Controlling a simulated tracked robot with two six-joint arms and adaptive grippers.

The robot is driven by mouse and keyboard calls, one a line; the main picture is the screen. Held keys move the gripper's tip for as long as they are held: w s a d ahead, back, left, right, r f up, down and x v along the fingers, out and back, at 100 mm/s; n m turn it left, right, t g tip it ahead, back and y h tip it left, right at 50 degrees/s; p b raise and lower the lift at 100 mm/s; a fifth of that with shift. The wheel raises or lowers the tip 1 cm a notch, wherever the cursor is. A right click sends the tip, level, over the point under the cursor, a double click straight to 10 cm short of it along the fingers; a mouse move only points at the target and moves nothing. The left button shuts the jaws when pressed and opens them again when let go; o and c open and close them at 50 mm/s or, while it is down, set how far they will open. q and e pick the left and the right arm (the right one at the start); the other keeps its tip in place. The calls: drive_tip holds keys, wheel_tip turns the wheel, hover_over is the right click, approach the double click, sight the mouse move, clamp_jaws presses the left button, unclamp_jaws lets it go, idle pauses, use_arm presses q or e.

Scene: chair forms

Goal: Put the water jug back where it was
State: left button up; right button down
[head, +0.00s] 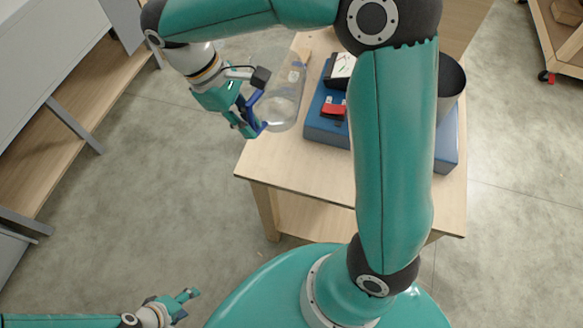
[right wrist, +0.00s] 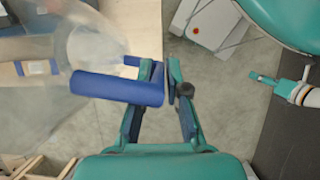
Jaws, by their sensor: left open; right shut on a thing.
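The clear water jug (head: 283,108) with a blue handle (head: 254,99) is at the left part of the wooden table (head: 300,172). My right gripper (head: 254,118) is shut on the jug's handle. I cannot tell whether the jug's base touches the tabletop. In the right wrist view the see-through jug (right wrist: 45,100) fills the left side, and its blue handle (right wrist: 112,88) reaches between the fingers of my right gripper (right wrist: 160,80). My left gripper (head: 186,297) is open and empty, low at the left, away from the table.
A blue box (head: 327,129) stands right of the jug on the table, with a red item (head: 333,108) and a grey cylinder (head: 451,82) on it. My right arm hides part of it. A shelf unit (head: 50,120) stands at the left. The table's front left corner is clear.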

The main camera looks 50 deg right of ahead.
drive_tip(key=s+d+r+n+b, duration=0.1)
drive_tip(key=s+r+n, duration=0.15)
drive_tip(key=s, duration=0.25)
wheel_tip(320, 180, down, 20)
drive_tip(key=s+h, duration=0.1)
drive_tip(key=shift+d+r, duration=0.2)
drive_tip(key=shift+d, duration=0.1)
drive_tip(key=shift+s+b, duration=0.1)
drive_tip(key=shift+b, duration=0.2)
drive_tip(key=c, duration=1.6)
unclamp_jaws()
drive_tip(key=shift+f, duration=0.1)
drive_tip(key=o, duration=0.4)
